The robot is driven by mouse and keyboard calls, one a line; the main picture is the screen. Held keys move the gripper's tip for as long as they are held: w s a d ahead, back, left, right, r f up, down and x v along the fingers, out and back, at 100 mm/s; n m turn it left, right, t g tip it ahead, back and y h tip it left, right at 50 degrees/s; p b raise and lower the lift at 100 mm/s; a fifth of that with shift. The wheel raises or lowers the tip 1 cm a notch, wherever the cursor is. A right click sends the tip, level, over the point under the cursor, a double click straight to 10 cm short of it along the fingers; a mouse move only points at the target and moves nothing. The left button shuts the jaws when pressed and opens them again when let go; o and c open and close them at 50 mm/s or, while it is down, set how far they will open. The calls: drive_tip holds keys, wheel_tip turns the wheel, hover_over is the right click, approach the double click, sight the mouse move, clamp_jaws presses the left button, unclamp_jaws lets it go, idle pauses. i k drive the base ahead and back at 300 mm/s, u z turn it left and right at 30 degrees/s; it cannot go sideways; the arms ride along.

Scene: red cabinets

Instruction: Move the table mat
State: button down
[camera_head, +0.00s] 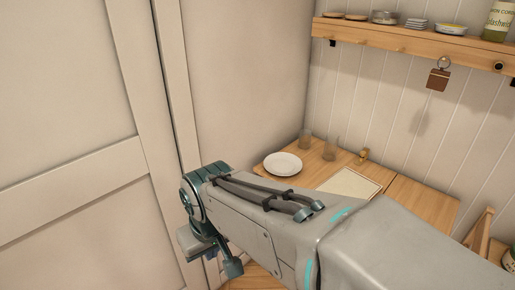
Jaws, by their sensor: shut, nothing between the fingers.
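The table mat (350,183) is a pale rectangle with a thin border, lying flat on the wooden table (409,199). My arm hides its near side. My gripper (218,258) hangs below the wrist at the left end of my arm, in front of the table and well left of the mat. It is shut and empty, touching neither mat nor table; its fingertips are hard to make out.
A white plate (283,163), two clear glasses (305,142) (330,149) and a small brass-coloured object (362,156) stand around the mat. A wall shelf (415,42) holds dishes above. A panelled door (70,120) fills the left.

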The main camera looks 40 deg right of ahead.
sight(346, 181)
drive_tip(key=z, duration=0.35)
drive_tip(key=i, duration=1.1)
drive_tip(key=z, duration=1.3)
drive_tip(key=i, duration=0.55)
drive_tip(key=z, duration=0.45)
